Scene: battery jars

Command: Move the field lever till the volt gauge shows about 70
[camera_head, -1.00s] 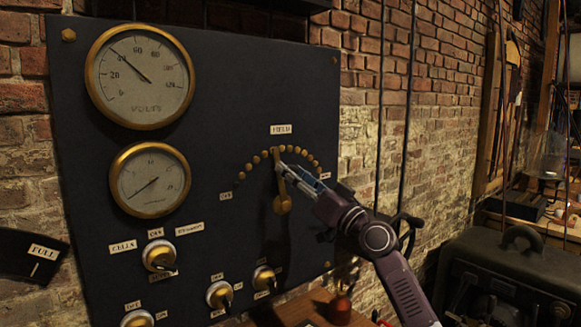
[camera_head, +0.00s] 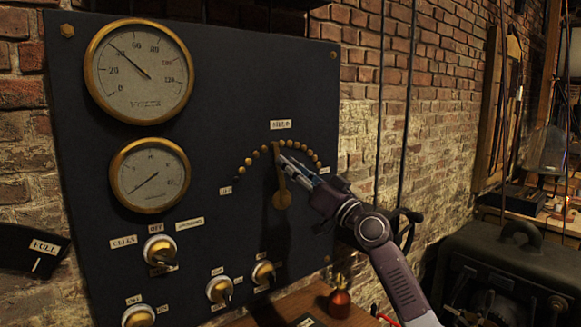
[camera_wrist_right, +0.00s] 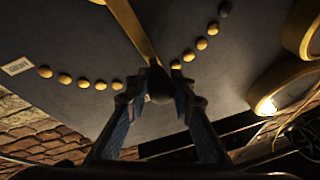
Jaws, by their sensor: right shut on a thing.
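The field lever (camera_head: 280,182) is a brass bar on the dark panel, standing nearly upright from its lower pivot, under the FIELD label. An arc of brass studs runs to both sides of its top end. My right gripper (camera_head: 283,162) is at the upper part of the lever. In the right wrist view its two fingers (camera_wrist_right: 157,97) are closed around the lever's dark knob (camera_wrist_right: 158,84). The volt gauge (camera_head: 140,100) at the upper left has a brass rim, and its needle points near 40. My left gripper is not in view.
A smaller brass gauge (camera_head: 150,195) sits below the volt gauge. Several switch knobs (camera_head: 160,249) stand out along the panel's lower part. A wooden bench (camera_head: 290,308) lies below, with a small reddish-brown object (camera_head: 339,303) on it. A dark machine (camera_head: 510,270) stands at the right.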

